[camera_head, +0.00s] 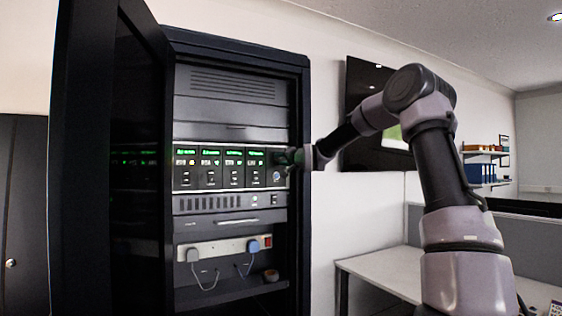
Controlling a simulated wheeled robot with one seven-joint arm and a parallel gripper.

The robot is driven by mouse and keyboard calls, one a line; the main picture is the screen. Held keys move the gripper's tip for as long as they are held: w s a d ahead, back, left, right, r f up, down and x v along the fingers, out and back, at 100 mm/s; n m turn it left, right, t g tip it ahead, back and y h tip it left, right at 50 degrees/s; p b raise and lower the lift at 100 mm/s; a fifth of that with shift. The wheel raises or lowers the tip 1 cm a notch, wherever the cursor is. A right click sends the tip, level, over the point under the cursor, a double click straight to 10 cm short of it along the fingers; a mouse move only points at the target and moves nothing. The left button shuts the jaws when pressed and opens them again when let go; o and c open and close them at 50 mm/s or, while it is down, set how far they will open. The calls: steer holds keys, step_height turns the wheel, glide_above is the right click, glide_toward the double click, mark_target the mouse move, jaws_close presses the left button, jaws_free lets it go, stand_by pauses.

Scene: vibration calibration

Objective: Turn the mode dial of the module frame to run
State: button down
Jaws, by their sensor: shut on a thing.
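The module frame (222,186) is a rack unit in the open dark cabinet, with several modules side by side showing green displays. At its right end is a small panel with a round pale knob low down (277,176), which may be the mode dial; its markings are too small to read. My gripper (286,158) reaches in from the right at the upper part of this panel, just above the pale knob. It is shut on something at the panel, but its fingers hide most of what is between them.
The open cabinet door (110,170) stands at the left. The cabinet's right edge (301,200) is close beside my wrist. Below are a power strip (215,250) with two plugs and a shelf. A white desk (385,270) stands at the right, a wall screen (360,100) behind my arm.

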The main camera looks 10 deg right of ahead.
steer(key=n, duration=0.5)
steer(key=shift+a, duration=0.1)
steer(key=n, duration=0.5)
steer(key=shift+f, duration=0.1)
steer(key=shift+n, duration=0.4)
steer(key=c, duration=0.5)
jaws_free()
steer(key=shift+c, duration=0.2)
steer(key=v, duration=1.1)
